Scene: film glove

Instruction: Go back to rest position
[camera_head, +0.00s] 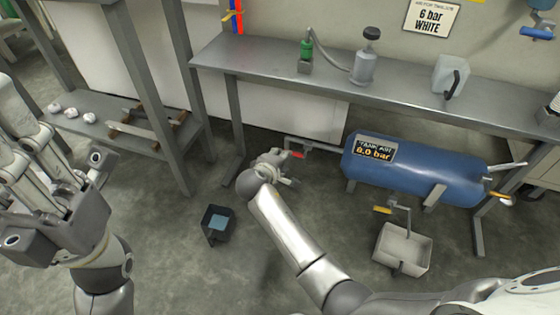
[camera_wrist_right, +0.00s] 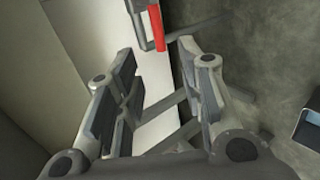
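My left gripper (camera_head: 55,160) is large at the left edge of the head view, raised close to the camera. Its fingers are spread and nothing shows between them; part of it is cut off by the frame. My right arm reaches forward from the bottom right of the head view. My right gripper (camera_head: 275,165) is low beside the pipe at the left end of the blue tank. In the right wrist view my right gripper (camera_wrist_right: 162,88) is open, with an empty gap between its finger pads. A red valve handle (camera_head: 297,155) is just beyond it, also seen in the wrist view (camera_wrist_right: 156,28).
A blue air tank (camera_head: 440,176) lies under the grey workbench (camera_head: 400,92). A light bin (camera_head: 402,250) stands below the tank's drain. A small dark bin (camera_head: 217,222) is on the floor left of my right arm. A low shelf (camera_head: 150,150) is at the left.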

